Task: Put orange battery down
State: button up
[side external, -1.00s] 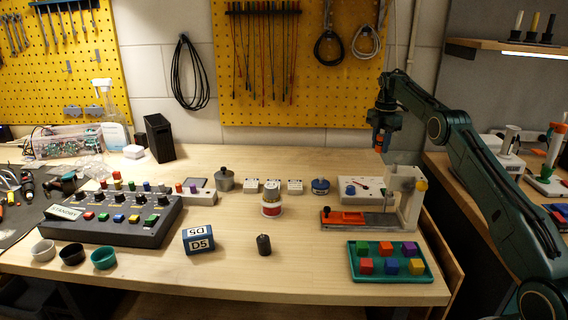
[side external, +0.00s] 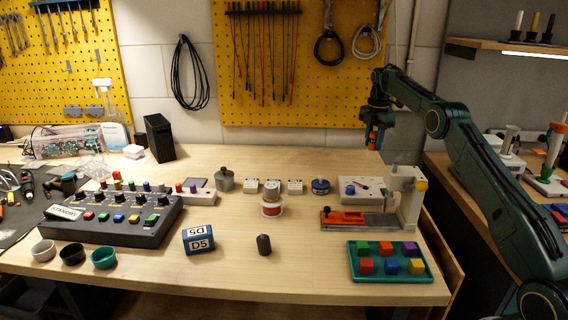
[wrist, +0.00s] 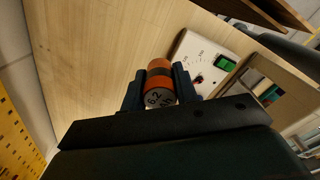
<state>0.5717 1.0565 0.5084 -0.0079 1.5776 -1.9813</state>
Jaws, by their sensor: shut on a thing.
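In the side view my gripper (side external: 374,138) is held in the air above the back right of the wooden bench (side external: 330,165). The battery (side external: 372,143) shows there as a small orange patch between the fingers, well above the bench top.
Below my gripper are a white meter box (side external: 360,188) and a grey-white fixture (side external: 407,195) with an orange slide. A green tray (side external: 390,276) of coloured cubes is in front. The back middle is clear.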

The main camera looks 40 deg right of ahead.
jog(key=s+a+r+n, duration=0.1)
jog(key=a+r, duration=0.3)
jog(key=a, duration=0.7)
jog(key=a+r, duration=0.3)
jog(key=a, duration=0.9)
jog(key=s+a+r, duration=0.2)
jog(key=s+a, duration=1.2)
jog(key=a, duration=0.2)
jog(key=shift+a+n, duration=0.25)
jog(key=shift+n, duration=0.15)
jog(key=shift+s, duration=0.1)
send_over(325, 260)
notch_tip(325, 260, down, 16)
jog(key=shift+r, duration=0.15)
jog(key=shift+f, duration=2.1)
